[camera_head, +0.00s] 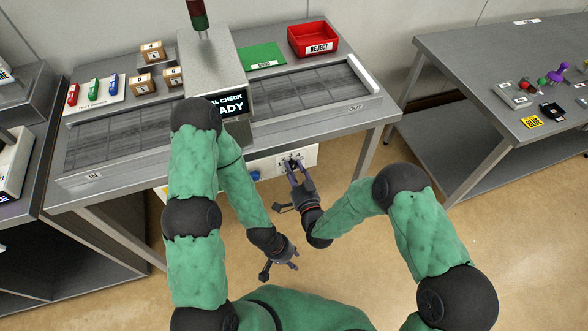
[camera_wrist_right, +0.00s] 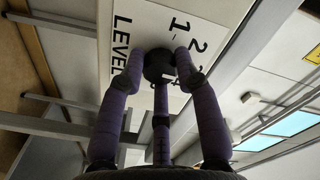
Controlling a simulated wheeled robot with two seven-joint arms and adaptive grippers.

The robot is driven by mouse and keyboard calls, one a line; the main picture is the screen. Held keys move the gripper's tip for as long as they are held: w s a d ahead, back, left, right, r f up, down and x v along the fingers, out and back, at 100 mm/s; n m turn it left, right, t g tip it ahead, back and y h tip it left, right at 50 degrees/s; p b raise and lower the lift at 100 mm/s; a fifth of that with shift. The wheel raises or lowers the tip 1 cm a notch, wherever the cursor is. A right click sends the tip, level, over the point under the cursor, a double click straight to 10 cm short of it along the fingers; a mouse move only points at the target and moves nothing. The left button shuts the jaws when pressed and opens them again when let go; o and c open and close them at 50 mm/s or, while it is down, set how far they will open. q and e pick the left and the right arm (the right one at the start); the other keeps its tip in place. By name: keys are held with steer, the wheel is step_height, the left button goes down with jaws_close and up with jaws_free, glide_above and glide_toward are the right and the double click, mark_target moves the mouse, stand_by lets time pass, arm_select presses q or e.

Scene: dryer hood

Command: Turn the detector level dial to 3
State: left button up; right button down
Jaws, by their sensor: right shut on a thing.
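The white level panel (camera_head: 306,156) is on the front of the machine table, below its edge. In the right wrist view, the panel (camera_wrist_right: 112,22) shows the word LEVEL and the printed numbers 1 and 2, with other marks partly covered. The black round dial (camera_wrist_right: 158,66) sits between my right fingers, and its pointer setting cannot be made out. My right gripper (camera_head: 293,169) is shut on the dial; its fingers also flank it in the right wrist view (camera_wrist_right: 156,60). My left gripper (camera_head: 283,263) hangs low over the floor, its fingers apart and empty, away from the panel.
A blue knob (camera_head: 255,175) is on the table front left of the panel. The grey detector hood (camera_head: 208,68) stands over the belt, its screen partly covered by my left arm. A red reject bin (camera_head: 313,39) is at the back. A side table (camera_head: 470,75) stands right.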

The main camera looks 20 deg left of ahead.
steer(key=shift+n+b, duration=0.3)
steer(key=shift+b, duration=0.05)
steer(key=c, duration=0.9)
jaws_free()
steer(key=v, duration=0.7)
steer(key=shift+s+d, duration=0.15)
steer(key=shift+s, duration=0.05)
steer(key=shift+f, duration=0.1)
